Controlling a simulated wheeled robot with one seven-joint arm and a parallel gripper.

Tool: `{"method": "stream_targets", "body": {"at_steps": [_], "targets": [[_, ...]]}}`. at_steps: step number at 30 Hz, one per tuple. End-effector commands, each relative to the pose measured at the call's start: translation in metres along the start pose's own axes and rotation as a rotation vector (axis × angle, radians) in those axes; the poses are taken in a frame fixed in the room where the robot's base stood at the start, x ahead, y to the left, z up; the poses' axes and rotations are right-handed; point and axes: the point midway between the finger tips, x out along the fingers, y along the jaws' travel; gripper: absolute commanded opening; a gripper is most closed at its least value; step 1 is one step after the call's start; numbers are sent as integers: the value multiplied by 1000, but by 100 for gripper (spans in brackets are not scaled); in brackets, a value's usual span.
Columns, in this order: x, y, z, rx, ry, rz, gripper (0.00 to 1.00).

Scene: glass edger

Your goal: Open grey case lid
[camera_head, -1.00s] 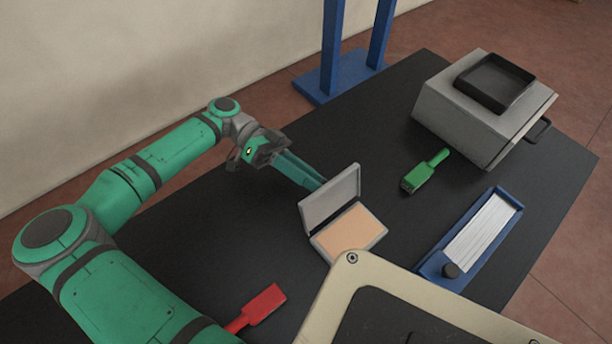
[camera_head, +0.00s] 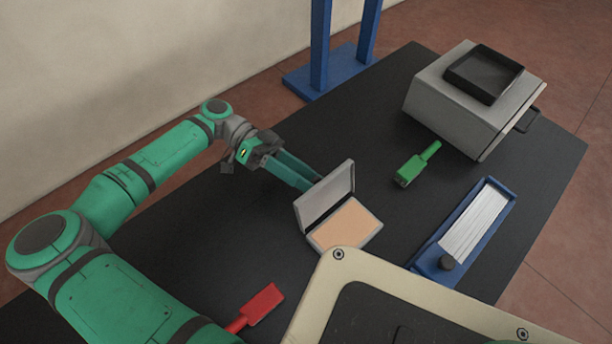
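The grey case (camera_head: 376,234) lies on the dark table with its lid (camera_head: 325,197) raised, standing up and leaning a little back. A flat tan surface (camera_head: 343,224) shows inside the case. My gripper (camera_head: 312,184) is behind the lid on its upper left side, with its long green fingers pointing toward the lid. The fingertips are close to the lid's back or partly hidden by it; I cannot tell whether they touch. The two fingers look slightly apart, with nothing seen between them.
A green brush (camera_head: 416,166), a blue tray (camera_head: 427,262) with white strips and a grey box (camera_head: 455,110) bearing a black tray (camera_head: 484,74) are to the right. A red-handled tool (camera_head: 262,304) lies in front. Blue posts (camera_head: 318,50) stand behind the table.

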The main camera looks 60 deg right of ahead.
Motion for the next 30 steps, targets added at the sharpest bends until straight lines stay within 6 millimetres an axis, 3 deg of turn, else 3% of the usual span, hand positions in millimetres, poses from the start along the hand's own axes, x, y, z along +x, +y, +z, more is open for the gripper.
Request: {"method": "stream_targets", "body": {"at_steps": [18, 23, 30], "targets": [[-6, 1, -1, 1, 1, -2, 38], [-26, 1, -1, 0, 1, -5, 38], [-72, 0, -1, 1, 1, -5, 38]]}}
